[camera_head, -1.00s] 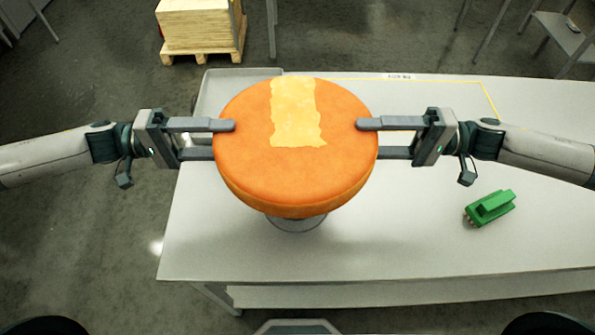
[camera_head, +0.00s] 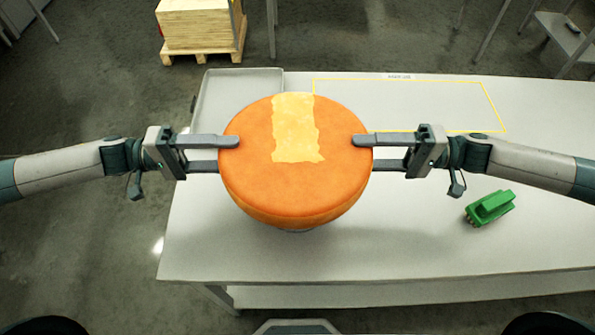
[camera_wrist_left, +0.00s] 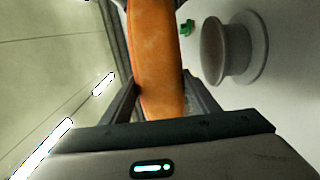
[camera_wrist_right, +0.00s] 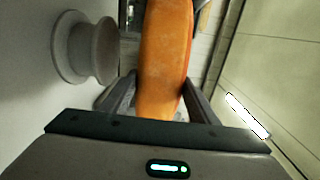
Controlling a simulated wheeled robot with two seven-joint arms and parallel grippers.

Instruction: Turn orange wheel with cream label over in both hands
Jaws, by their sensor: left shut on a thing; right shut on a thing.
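The orange wheel (camera_head: 260,185) is held between my two grippers in the head view, with its broad face and cream label (camera_head: 296,125) turned up. My left gripper (camera_head: 230,153) is shut on its left edge, one finger over the top face and one below. My right gripper (camera_head: 363,153) is shut on its right edge the same way. The wheel's orange side also shows between the fingers in the left wrist view (camera_wrist_left: 158,60) and the right wrist view (camera_wrist_right: 163,60). The underside is hidden.
A grey spool-shaped stand (camera_wrist_left: 225,50) is on the white table (camera_head: 420,230), apart from the wheel; the wheel mostly hides it from the head. A green object (camera_head: 490,208) lies at right. A grey tray (camera_head: 240,78) and a yellow outlined area (camera_head: 400,80) are at the back.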

